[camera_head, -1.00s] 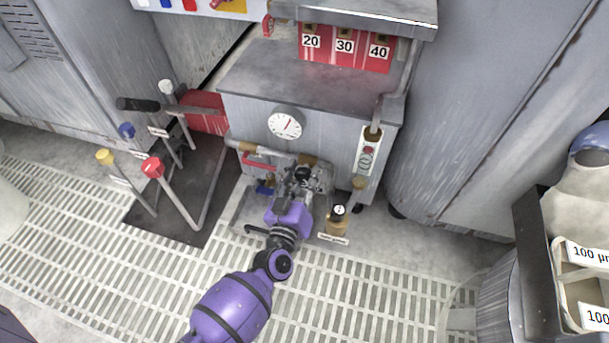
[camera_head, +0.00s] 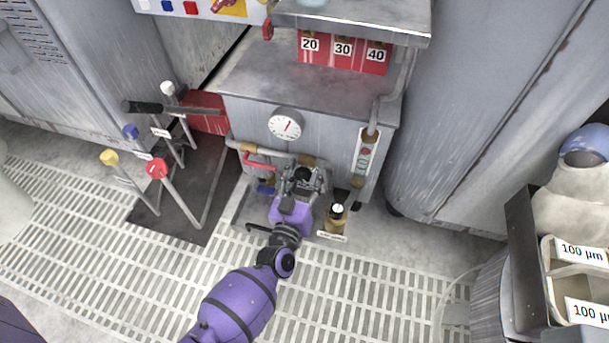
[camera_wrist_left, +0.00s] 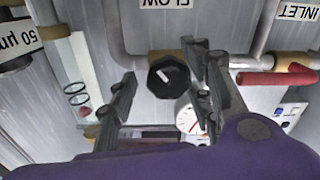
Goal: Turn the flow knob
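The flow knob (camera_wrist_left: 167,77) is black and many-sided with a white mark, in the upper middle of the left wrist view under an upside-down FLOW label (camera_wrist_left: 168,3). My left gripper (camera_wrist_left: 162,70) is open, with one finger on each side of the knob. A gap shows between the left finger and the knob; I cannot tell whether the right finger touches it. In the head view my left gripper (camera_head: 301,174) is at the front of the grey cabinet (camera_head: 330,125), and its fingers largely hide the knob. My right gripper is not in view.
A round gauge (camera_head: 285,124) and a sight tube (camera_head: 366,150) are on the cabinet front. A red valve handle (camera_wrist_left: 275,79) is close right of the fingers in the wrist view. A brass filter (camera_head: 336,218) stands right of the gripper. Coloured levers (camera_head: 157,169) stand left.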

